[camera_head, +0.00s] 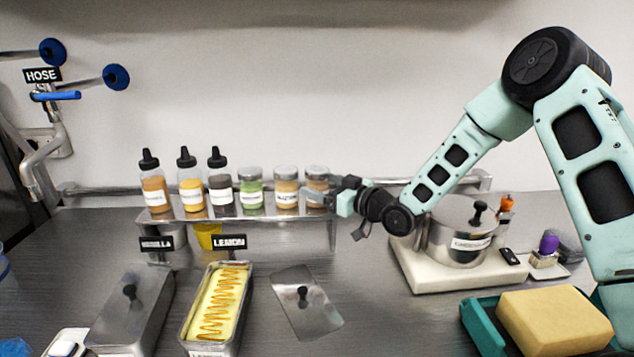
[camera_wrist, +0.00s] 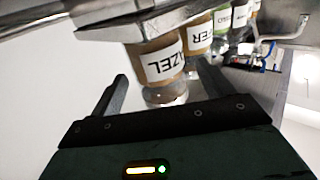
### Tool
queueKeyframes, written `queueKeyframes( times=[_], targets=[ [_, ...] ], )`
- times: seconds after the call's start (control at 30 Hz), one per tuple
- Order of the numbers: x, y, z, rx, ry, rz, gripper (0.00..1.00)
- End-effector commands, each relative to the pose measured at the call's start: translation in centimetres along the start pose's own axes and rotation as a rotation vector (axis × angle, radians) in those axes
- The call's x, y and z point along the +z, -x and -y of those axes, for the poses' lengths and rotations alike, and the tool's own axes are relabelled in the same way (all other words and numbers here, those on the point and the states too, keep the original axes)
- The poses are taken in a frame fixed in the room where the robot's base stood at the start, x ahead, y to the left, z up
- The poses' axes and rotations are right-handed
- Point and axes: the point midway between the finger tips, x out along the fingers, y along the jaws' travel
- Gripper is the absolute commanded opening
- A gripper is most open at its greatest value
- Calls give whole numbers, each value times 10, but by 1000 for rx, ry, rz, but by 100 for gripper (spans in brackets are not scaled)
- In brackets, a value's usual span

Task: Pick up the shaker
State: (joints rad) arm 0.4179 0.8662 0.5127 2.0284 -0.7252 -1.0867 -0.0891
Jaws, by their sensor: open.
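Three clear shakers with metal lids stand at the right of the raised shelf: a green one (camera_head: 250,190), a tan one (camera_head: 286,188) and a brown one (camera_head: 317,180) at the end. In the wrist view the end shaker (camera_wrist: 160,66), with an upside-down label that seems to read "HAZEL", lies between my fingers. My gripper (camera_head: 322,192) is open at this end shaker, coming from the right. The fingers (camera_wrist: 163,80) are on either side of it in the picture; I cannot tell whether they touch it. My fingers hide part of its label in the head view.
Three squeeze bottles (camera_head: 187,186) stand left of the shakers on the metal shelf (camera_head: 270,216). Below are a lidded tub (camera_head: 133,312), an open lemon tub (camera_head: 217,310) and a loose lid (camera_head: 307,305). A pot (camera_head: 460,235) stands on a white base at right.

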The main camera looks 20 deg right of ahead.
Motion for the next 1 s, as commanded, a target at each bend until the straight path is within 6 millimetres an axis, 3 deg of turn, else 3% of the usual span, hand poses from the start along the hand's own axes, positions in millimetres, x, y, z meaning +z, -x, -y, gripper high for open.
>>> queueKeyframes(
  times=[0.3, 0.47, 0.5, 0.83, 1.0],
  targets=[
    [1, -7, 0, 1, 0, 0, 80],
    [0, -7, 0, 1, 0, 0, 35],
    [0, -7, 0, 1, 0, 0, 31],
    [-2, -7, 0, 1, 1, -2, 31],
    [-13, -7, 0, 1, 3, -3, 31]
  ],
)
